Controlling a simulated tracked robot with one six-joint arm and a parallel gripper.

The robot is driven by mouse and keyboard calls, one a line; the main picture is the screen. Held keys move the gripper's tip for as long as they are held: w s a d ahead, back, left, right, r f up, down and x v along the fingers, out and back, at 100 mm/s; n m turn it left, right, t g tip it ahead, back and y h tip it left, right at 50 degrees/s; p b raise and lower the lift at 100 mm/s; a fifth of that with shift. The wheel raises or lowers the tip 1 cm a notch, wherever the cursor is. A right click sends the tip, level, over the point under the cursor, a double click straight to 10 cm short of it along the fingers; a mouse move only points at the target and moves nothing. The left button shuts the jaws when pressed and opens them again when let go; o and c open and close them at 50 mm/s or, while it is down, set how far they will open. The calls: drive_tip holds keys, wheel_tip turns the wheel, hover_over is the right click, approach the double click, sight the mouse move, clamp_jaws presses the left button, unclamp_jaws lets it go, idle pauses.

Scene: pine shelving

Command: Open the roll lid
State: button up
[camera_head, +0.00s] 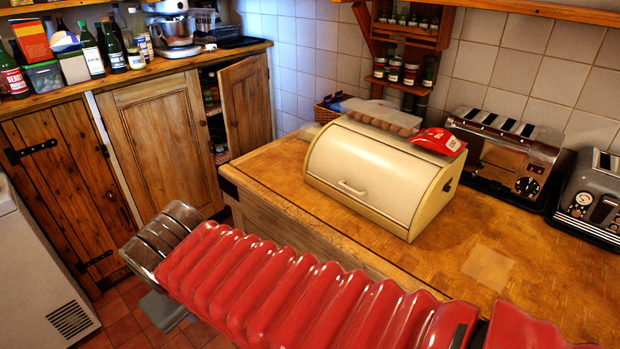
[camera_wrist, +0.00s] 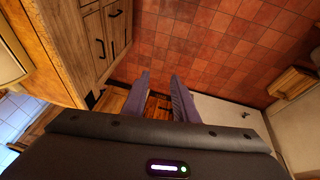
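The cream bread bin (camera_head: 433,205) stands on the wooden worktop. Its curved roll lid (camera_head: 350,160) is down over the front, with a small pale bar handle (camera_head: 351,188) near its lower edge. My red arm crosses the foreground in the head view, below and left of the bin. My gripper (camera_wrist: 160,98) shows in the wrist view with its two grey fingers apart and nothing between them. It points down towards the tiled floor, away from the lid. A cream surface at the left edge of the wrist view may be the bin.
An egg tray (camera_head: 385,118) and a red packet (camera_head: 438,141) lie on top of the bin. A chrome toaster (camera_head: 500,155) and a grey toaster (camera_head: 592,200) stand to its right. A cupboard door (camera_head: 245,108) hangs open at the back. The worktop before the bin is clear.

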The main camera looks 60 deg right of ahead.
drive_tip(key=d+f+g+h, duration=0.2)
drive_tip(key=d+h, duration=0.2)
drive_tip(key=d, duration=0.9)
drive_tip(key=w+d+f+g+h, duration=0.1)
drive_tip(key=d+h, duration=0.3)
drive_tip(key=d, duration=0.8)
drive_tip(key=w+d+f+m+g+h, duration=0.1)
drive_tip(key=d+g+h, duration=0.3)
drive_tip(key=d, duration=0.9)
drive_tip(key=shift+w+d+f+h, duration=0.15)
drive_tip(key=shift+d+f+h, duration=0.15)
drive_tip(key=shift+f+h, duration=0.45)
drive_tip(key=shift+f, duration=0.1)
drive_tip(key=x, duration=1.4)
drive_tip(key=shift+a+f, duration=0.1)
drive_tip(key=shift+f, duration=0.1)
drive_tip(key=shift+c, duration=0.3)
drive_tip(key=c, duration=0.6)
clamp_jaws()
